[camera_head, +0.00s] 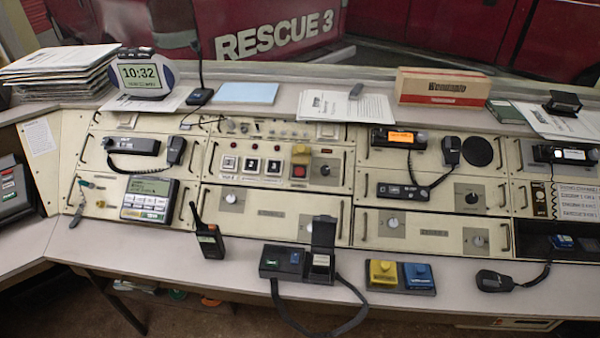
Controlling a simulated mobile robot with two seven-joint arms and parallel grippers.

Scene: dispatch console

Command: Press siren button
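A beige dispatch console (270,196) fills the middle of the view. On its upper centre panel a red button (299,171) sits in a yellow housing, with a yellowish cover (301,153) standing up behind it. A row of square black-and-white buttons (251,164) lies just left of it. On the front ledge are a yellow button box (383,273) and a blue button box (419,276), side by side. The labels are too small to read, so I cannot tell which one is the siren button. Neither of my grippers is in view.
A handheld radio (209,240) stands upright at the front left of centre. A black device with a raised lid (321,236) and a looping cable sits on the front ledge. A corded microphone (495,281) lies at the right. Papers, a clock (142,76) and a box (442,87) line the back.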

